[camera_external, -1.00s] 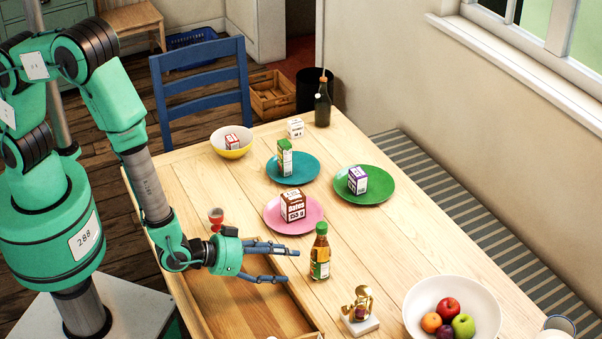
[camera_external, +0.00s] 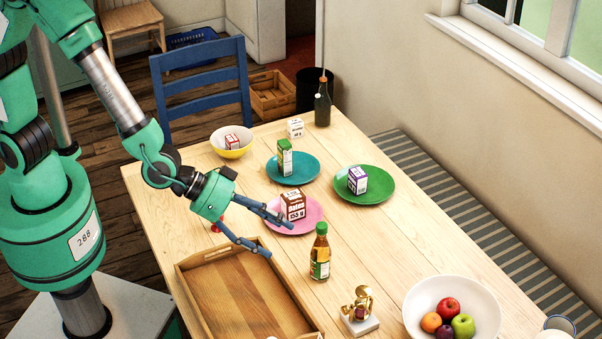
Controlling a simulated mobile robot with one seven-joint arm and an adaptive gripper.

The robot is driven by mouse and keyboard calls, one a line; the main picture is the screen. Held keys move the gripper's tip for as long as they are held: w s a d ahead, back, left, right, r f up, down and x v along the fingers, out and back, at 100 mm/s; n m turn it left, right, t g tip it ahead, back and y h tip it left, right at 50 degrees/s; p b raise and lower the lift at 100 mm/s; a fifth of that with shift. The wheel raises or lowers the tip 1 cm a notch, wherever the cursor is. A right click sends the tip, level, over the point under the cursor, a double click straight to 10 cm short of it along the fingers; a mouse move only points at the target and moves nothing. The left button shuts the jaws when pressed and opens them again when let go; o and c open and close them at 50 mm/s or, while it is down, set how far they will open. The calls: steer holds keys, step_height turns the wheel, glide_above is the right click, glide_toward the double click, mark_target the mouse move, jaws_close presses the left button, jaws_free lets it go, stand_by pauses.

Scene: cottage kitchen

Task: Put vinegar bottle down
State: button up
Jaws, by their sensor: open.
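The vinegar bottle (camera_external: 320,254) stands upright on the wooden table (camera_external: 385,240), right of the tray. My gripper (camera_external: 281,240) is open and empty. Its two blue fingers are spread, up and to the left of the bottle, and look apart from it. The upper finger overlaps the pink plate (camera_external: 306,226) in the picture.
A wooden tray (camera_external: 190,297) lies left of the bottle. A brass ornament (camera_external: 360,305) and a white fruit bowl (camera_external: 462,292) stand in front. A brown carton (camera_external: 293,206) is on the pink plate. Blue (camera_external: 309,172) and green plates (camera_external: 379,190) hold cartons farther back.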

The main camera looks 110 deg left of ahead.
steer(key=s+d+r+m+g+h, duration=0.2)
steer(key=s+d+r+m+h, duration=0.15)
steer(key=s+r, duration=1.25)
steer(key=s+a+r+m+g, duration=0.1)
steer(key=s+a+r, duration=0.1)
steer(key=s, duration=1.1)
steer(key=s+a+r+m+g+y, duration=0.1)
steer(key=s+a+r+g, duration=0.1)
steer(key=s, duration=1.1)
step_height(320, 180, up, 2)
steer(key=shift+s+a+r, duration=0.1)
steer(key=shift+s+a, duration=0.2)
steer(key=shift+a, duration=0.3)
